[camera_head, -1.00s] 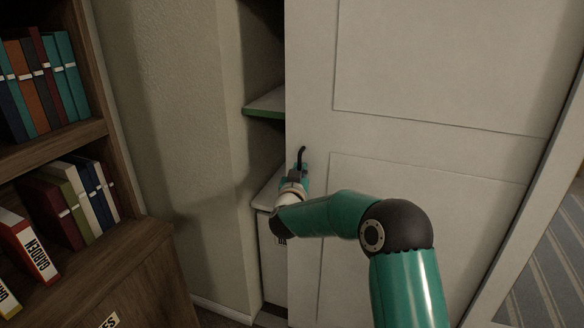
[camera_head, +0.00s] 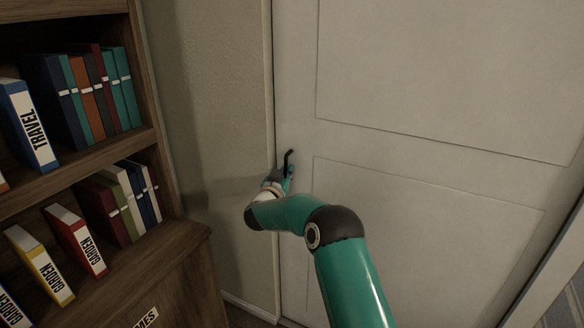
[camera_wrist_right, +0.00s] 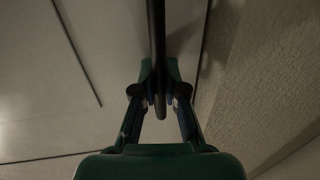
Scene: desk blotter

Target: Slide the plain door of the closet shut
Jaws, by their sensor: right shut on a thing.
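The plain door (camera_head: 420,140) is a pale panelled sliding door filling the right half of the head view. Its left edge meets the wall edge, and no closet inside shows between them. A dark handle (camera_head: 289,158) stands near that left edge. My right gripper (camera_head: 284,176) is at the handle, partly hidden by its own wrist. In the right wrist view, the fingers of my right gripper (camera_wrist_right: 160,92) are closed on the dark handle bar (camera_wrist_right: 157,40), with the door (camera_wrist_right: 50,90) to the left. My left gripper is not in view.
A wooden bookshelf (camera_head: 190,245) with several labelled binders stands at the left. A beige wall (camera_head: 215,110) lies between it and the door.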

